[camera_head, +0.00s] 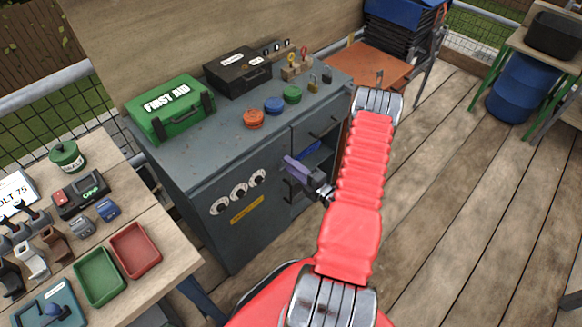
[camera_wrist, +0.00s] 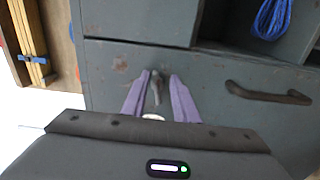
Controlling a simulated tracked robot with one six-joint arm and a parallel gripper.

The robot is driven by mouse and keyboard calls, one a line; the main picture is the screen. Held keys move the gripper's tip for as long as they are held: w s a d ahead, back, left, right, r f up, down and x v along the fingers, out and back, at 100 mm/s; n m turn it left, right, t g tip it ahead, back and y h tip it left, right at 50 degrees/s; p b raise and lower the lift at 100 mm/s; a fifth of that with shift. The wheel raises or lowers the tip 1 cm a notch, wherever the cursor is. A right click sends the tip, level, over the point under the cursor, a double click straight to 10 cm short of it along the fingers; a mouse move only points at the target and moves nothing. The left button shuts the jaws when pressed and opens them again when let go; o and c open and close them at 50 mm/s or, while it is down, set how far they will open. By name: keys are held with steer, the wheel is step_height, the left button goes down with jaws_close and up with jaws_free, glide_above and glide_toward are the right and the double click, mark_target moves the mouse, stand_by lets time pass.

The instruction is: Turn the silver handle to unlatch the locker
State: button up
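The grey locker (camera_head: 205,165) stands in the middle of the head view, and its worn grey front fills much of the wrist view (camera_wrist: 110,60). A small silver handle (camera_wrist: 156,88) stands out from that front. My gripper (camera_head: 287,160) is at the locker front, beside an open compartment. In the wrist view its two purple fingers (camera_wrist: 159,76) are apart, with the handle between them. There is a visible gap on both sides of the handle, so the gripper is open and not closed on it. The handle is hidden behind the gripper in the head view.
A coiled blue rope (camera_wrist: 272,18) lies in the open compartment. A dark drawer pull (camera_wrist: 268,93) is right of the fingers in the wrist view. Three white dials (camera_head: 238,191) are on the locker front. A green first aid case (camera_head: 170,108) sits on top. Open decking (camera_head: 450,190) is at right.

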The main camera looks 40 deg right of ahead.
steer(key=shift+s+d, duration=0.1)
steer(key=shift+s, duration=0.05)
steer(key=s, duration=1.3)
steer(key=shift+s, duration=0.3)
steer(key=shift+d, duration=0.1)
